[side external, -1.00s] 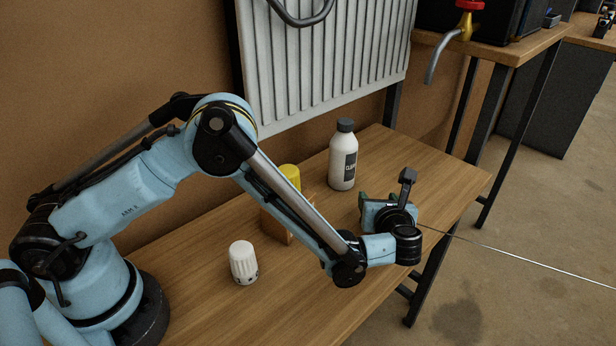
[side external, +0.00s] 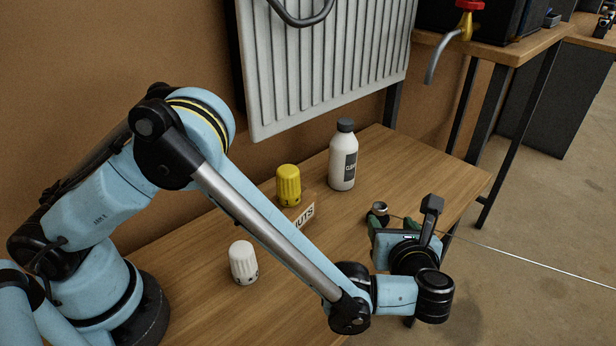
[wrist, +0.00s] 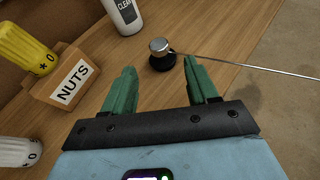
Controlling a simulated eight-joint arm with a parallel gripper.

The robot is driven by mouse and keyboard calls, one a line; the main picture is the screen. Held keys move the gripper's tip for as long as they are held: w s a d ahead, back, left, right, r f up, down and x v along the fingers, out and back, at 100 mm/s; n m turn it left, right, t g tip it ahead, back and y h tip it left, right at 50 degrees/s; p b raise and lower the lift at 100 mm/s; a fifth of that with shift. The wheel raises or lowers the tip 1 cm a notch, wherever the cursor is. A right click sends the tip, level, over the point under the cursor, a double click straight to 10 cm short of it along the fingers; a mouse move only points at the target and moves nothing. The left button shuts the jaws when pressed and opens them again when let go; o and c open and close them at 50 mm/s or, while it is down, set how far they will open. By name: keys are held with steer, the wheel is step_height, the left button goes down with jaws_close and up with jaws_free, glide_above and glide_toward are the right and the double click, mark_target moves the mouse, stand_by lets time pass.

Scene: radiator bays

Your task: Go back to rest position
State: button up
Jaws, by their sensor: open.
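My gripper (side external: 380,222) is out over the front right part of the bench, its two green fingers pointing toward the back. In the wrist view the fingers (wrist: 161,76) are spread apart with nothing between them. A small black piece with a silver top (wrist: 161,50) stands on the bench just beyond the fingertips, apart from them. It also shows in the side view (side external: 379,208), partly hidden by my gripper. A thin rod or wire runs from it to the right, past the bench edge.
A white bottle (side external: 343,163) stands at the back of the wooden bench (side external: 190,265). A yellow knob (side external: 288,184) is at the wooden NUTS box (side external: 304,216), and a white knob (side external: 243,263) stands left of it. A ribbed radiator (side external: 330,65) rises behind. A red-handled tap (side external: 462,25) is at upper right.

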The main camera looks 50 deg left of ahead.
mark_target(378, 205)
steer(key=x, duration=1.1)
steer(key=shift+w+a+f, duration=0.15)
steer(key=shift+a+f, duration=0.05)
steer(key=shift+a, duration=0.05)
step_height(378, 205, up, 4)
steer(key=w+a+r+v, duration=0.1)
steer(key=r+v, duration=0.1)
steer(key=v, duration=1.1)
steer(key=s+a+f, duration=0.1)
steer(key=s+a, duration=0.3)
steer(key=s, duration=0.3)
steer(key=f, duration=0.7)
steer(key=shift+w+d+f, duration=0.1)
steer(key=shift+d+f, duration=0.15)
steer(key=shift+f, duration=1.25)
